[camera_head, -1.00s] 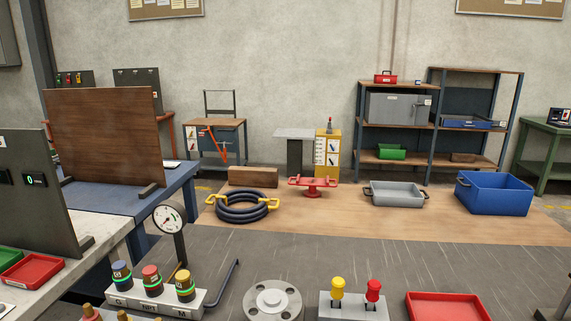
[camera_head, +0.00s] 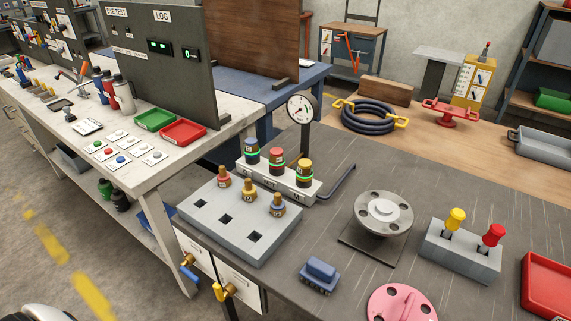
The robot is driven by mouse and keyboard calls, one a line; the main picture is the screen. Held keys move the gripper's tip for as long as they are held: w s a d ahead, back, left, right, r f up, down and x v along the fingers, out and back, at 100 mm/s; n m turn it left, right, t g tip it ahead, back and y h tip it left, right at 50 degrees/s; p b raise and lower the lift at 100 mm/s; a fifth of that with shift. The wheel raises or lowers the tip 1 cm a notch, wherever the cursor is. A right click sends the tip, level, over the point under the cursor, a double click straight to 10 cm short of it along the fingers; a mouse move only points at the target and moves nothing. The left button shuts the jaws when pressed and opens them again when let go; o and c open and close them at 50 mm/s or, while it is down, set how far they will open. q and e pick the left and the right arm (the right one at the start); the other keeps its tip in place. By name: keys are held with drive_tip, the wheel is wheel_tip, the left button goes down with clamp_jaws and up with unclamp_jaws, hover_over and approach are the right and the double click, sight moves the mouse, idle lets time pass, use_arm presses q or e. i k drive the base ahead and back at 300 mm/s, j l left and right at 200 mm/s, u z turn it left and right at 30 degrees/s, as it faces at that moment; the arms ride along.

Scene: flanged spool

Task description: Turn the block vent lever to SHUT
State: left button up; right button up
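Two small valve levers are on pale plates on the front side of the dark bench. One has a blue handle (camera_head: 189,272) and a brass body. The other, a yellow lever (camera_head: 224,291), sits to its right and lower. I cannot read any SHUT mark or tell which one is the block vent lever. A grey flanged spool (camera_head: 383,211) stands on the bench top. Neither of my grippers is in view.
A grey block with brass fittings (camera_head: 238,218), a gauge (camera_head: 300,108), a blue connector block (camera_head: 319,275), a pink disc (camera_head: 402,304) and a two-lever box (camera_head: 460,247) crowd the bench. A pale workbench (camera_head: 150,172) stands left. Floor between is free.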

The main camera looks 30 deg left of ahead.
sight(230, 290)
drive_tip(key=u, duration=1.45)
